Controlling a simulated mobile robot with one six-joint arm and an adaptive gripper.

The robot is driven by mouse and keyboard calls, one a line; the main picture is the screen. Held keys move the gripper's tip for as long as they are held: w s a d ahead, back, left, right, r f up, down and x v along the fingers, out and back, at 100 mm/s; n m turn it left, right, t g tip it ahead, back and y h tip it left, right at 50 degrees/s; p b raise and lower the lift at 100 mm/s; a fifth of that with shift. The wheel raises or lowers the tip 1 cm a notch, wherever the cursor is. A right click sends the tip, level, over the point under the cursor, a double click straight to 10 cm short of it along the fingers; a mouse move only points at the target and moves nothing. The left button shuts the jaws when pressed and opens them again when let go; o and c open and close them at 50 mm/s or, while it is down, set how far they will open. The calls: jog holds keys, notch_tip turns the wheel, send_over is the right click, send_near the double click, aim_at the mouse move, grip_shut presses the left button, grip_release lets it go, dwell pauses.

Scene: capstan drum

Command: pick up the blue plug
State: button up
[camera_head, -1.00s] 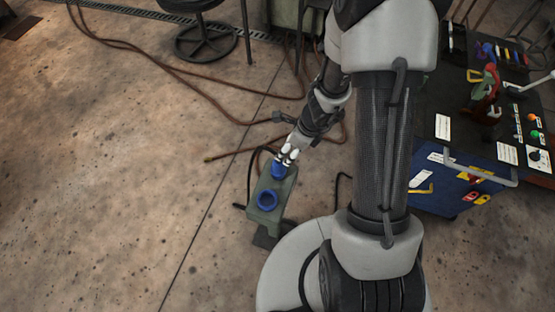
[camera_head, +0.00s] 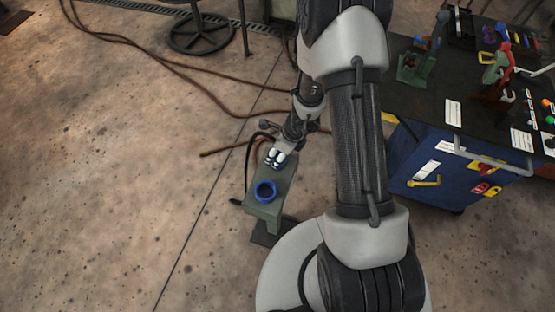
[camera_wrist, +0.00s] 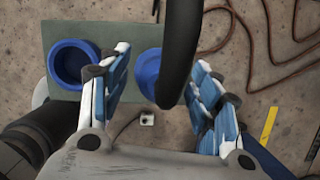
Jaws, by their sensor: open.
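The blue plug (camera_wrist: 148,70) shows in the wrist view at the right part of a green plate, partly covered by a black cable running down from the top. In the head view it is hidden behind my gripper (camera_head: 275,158). In the wrist view my gripper (camera_wrist: 160,75) is open, with its white-and-blue fingers on either side of the plug. I cannot tell whether they touch it.
The green stand (camera_head: 262,212) carries an empty-looking blue ring socket (camera_head: 266,190), also in the wrist view (camera_wrist: 72,65). A blue cart (camera_head: 440,175) with tools stands right. Brown hoses (camera_head: 190,78) lie on the floor behind.

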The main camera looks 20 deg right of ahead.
jog(key=shift+w+a+f, duration=0.15)
jog(key=shift+f, duration=0.4)
jog(key=shift+c, duration=0.6)
jog(key=c, duration=1.2)
jog(key=shift+r, duration=0.1)
